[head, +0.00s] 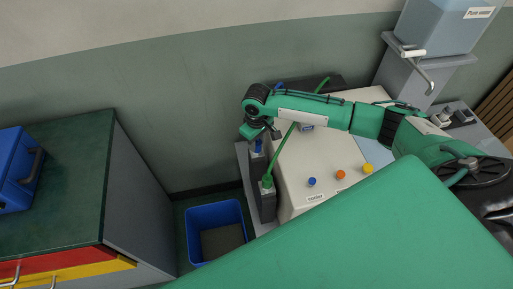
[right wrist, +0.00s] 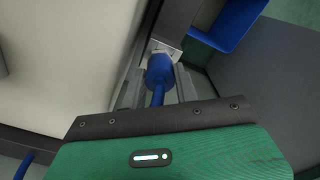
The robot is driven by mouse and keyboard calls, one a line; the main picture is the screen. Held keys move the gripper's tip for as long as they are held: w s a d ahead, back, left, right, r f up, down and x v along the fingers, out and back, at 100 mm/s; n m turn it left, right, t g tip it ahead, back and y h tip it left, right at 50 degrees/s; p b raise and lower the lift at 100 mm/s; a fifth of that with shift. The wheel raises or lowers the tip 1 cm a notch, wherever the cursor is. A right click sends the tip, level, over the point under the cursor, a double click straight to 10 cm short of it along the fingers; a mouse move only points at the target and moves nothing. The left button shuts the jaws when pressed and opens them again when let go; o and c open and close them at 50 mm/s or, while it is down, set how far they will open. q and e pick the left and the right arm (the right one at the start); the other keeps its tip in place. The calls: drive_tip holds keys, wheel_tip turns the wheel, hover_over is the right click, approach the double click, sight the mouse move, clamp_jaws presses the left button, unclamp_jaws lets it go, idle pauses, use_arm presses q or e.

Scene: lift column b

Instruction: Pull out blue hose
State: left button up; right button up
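The blue hose (right wrist: 158,95) ends in a thick blue connector (right wrist: 160,70) seated at a metal fitting on a dark block in the right wrist view. In the head view its blue end (head: 258,146) shows just below my right gripper (head: 262,131). In the wrist view my right gripper (right wrist: 160,92) has grey fingers on both sides of the hose, apart from each other. They look open around it; contact is not clear. The hose passes under the gripper's body, which hides part of it. My left gripper is not in view.
A green hose (head: 283,150) rises from a second dark block (head: 267,203) beside the cream machine (head: 325,165), which has colored knobs. A blue bin (head: 215,212) stands on the floor to the left. A dark-topped cabinet (head: 75,170) with a blue crate (head: 14,170) is farther left.

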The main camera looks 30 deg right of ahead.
clamp_jaws()
drive_tip(key=shift+r+p, duration=0.6)
drive_tip(key=shift+p, duration=0.45)
idle(0.4)
wheel_tip(320, 180, up, 10)
drive_tip(key=p, duration=1.1)
idle(0.9)
